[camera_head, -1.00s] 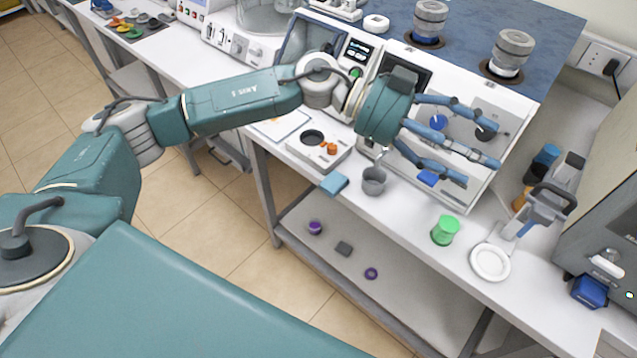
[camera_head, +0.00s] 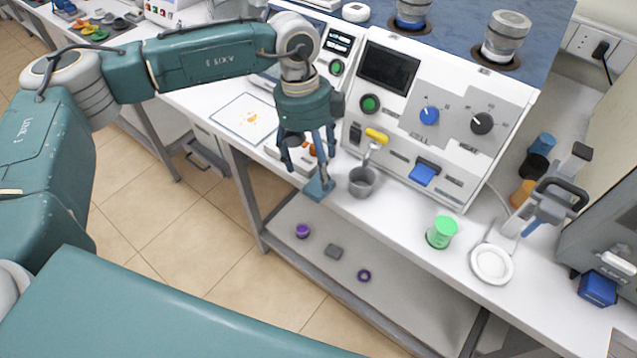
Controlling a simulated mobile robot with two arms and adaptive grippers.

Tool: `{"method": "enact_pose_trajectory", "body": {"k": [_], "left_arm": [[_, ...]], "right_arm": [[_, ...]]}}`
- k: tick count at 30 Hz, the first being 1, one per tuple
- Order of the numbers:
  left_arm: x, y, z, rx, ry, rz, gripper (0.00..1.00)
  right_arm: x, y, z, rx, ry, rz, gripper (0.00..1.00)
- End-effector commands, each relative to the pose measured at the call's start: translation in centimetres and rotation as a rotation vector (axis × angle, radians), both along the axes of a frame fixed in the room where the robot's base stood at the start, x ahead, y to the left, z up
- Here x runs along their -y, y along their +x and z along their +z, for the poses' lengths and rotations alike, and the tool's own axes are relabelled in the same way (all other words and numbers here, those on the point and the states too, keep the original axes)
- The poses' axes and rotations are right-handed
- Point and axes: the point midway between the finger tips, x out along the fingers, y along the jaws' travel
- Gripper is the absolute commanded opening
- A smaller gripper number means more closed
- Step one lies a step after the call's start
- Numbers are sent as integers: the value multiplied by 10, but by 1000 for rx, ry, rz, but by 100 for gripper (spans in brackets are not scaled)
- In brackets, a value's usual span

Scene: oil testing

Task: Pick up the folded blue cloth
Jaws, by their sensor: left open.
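The folded blue cloth (camera_head: 317,190) lies at the front edge of the white bench, just left of a small grey cup. My left gripper (camera_head: 311,170) points down over the cloth with its fingers open. Its fingertips are close to the cloth and partly cover it. I cannot tell whether they touch it. My right gripper is not in view.
The grey cup (camera_head: 362,182) stands close to the right of the cloth. A white instrument (camera_head: 385,110) with knobs rises behind. A green-lidded jar (camera_head: 441,232) and a white round dish (camera_head: 491,264) are further right. A lower shelf (camera_head: 310,270) holds small items.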

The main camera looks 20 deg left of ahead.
Motion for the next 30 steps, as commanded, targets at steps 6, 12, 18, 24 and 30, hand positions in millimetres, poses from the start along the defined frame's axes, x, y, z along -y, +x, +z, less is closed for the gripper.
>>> {"method": "enact_pose_trajectory", "body": {"k": [6, 12, 18, 24, 30], "left_arm": [[5, -2, -25, -5, 1, -1, 75], [8, -2, -49, -2, 0, 0, 75], [8, -2, -52, 0, -1, -1, 75], [8, -2, -51, 0, -1, -1, 43], [8, -2, -51, -1, -2, -1, 34]], "right_arm": [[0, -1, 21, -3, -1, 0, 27], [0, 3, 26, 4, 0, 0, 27], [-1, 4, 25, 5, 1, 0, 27], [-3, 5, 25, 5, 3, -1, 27], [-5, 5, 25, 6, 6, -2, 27]]}}
